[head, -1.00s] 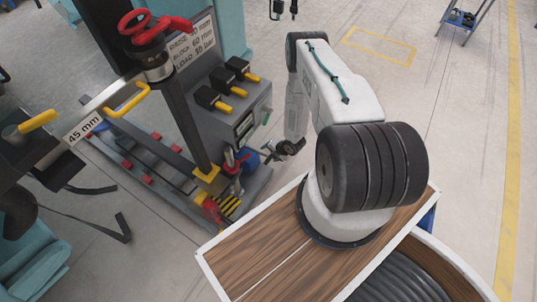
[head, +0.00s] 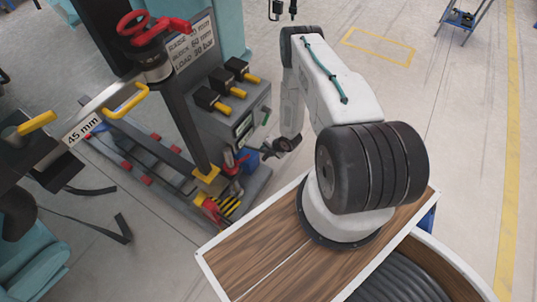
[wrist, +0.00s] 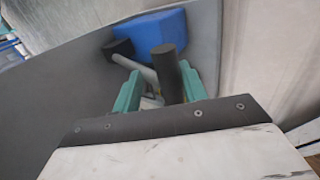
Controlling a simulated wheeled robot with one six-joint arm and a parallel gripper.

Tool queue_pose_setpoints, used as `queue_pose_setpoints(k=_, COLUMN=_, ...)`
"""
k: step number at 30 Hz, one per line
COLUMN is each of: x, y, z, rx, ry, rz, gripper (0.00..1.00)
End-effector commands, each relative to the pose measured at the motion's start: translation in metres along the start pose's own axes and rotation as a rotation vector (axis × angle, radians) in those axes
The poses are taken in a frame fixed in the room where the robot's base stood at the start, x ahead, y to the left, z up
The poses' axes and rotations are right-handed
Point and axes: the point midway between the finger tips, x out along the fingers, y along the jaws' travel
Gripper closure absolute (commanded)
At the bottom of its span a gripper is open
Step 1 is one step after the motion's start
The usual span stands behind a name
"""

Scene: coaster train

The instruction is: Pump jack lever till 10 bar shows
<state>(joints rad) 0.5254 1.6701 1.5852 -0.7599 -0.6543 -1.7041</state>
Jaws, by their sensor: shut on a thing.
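My gripper (head: 268,153) is low beside the grey machine, next to the red jack (head: 229,162). In the wrist view its two teal fingers (wrist: 160,90) are closed around a dark cylindrical lever grip (wrist: 166,68). A grey rod (wrist: 138,68) runs from near the grip to another black end piece at upper left. A blue block (wrist: 152,32) lies just beyond. In the head view the lever is too small to make out clearly. A small display panel (head: 243,127) is on the machine's side; its reading is not legible.
A grey console (head: 222,98) carries several black blocks with yellow ends. A post with a red handwheel (head: 145,30) and a bar marked 45 mm (head: 84,128) stand left. Yellow-black stripes (head: 228,206) mark the base.

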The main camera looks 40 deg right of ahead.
Motion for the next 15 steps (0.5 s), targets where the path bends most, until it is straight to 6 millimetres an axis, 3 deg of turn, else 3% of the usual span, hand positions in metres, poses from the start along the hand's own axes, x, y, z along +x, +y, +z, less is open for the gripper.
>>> queue_pose_setpoints(k=1, x=-0.005, y=0.020, z=0.002, rx=-0.015, ry=-0.001, rz=0.017, gripper=1.00)
queue_pose_setpoints(k=6, x=-0.015, y=0.047, z=-0.001, rx=-0.020, ry=0.000, rz=0.023, gripper=1.00)
queue_pose_setpoints(k=15, x=-0.016, y=0.051, z=-0.002, rx=-0.021, ry=0.000, rz=0.023, gripper=1.00)
